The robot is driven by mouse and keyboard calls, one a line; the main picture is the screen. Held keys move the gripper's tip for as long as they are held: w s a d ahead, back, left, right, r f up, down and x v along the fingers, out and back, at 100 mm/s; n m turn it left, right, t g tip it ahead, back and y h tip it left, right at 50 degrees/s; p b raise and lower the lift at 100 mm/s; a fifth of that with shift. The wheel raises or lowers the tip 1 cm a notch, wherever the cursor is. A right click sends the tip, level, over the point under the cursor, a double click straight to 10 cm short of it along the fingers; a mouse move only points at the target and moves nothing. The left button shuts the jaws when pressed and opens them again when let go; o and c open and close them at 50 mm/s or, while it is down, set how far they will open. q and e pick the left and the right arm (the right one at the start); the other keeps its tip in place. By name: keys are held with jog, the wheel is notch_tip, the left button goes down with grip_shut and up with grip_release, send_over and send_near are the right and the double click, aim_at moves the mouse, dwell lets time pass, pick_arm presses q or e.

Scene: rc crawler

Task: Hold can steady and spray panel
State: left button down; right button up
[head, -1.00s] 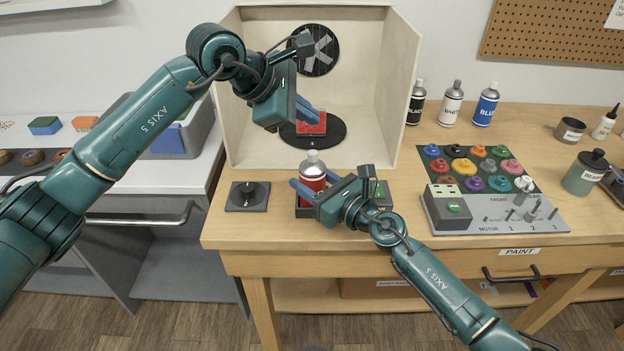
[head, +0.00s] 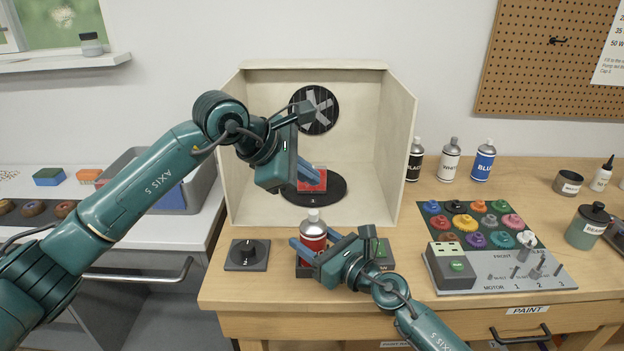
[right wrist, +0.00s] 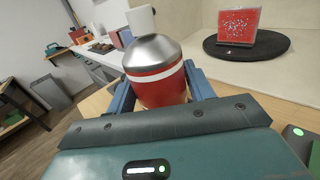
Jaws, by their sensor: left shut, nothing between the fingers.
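A red spray can (head: 313,232) with a silver shoulder and white nozzle stands upright at the front of the spray booth. It also shows in the right wrist view (right wrist: 157,72). My right gripper (head: 318,249) has its blue fingers on both sides of the can and appears shut on it. A red panel (head: 316,181) stands on a black turntable (head: 330,194) inside the booth. In the right wrist view the panel (right wrist: 236,26) shows pale specks. My left gripper (head: 310,178) is shut and empty, above the can, and partly covers the panel in the head view.
The beige booth (head: 390,165) has a fan (head: 315,110) in its back wall. A dark knob box (head: 247,254) sits left of the can. Black, white and blue cans (head: 483,161) and a motor control board (head: 500,270) are on the right.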

jog(key=o, duration=0.4)
jog(key=shift+d, duration=0.1)
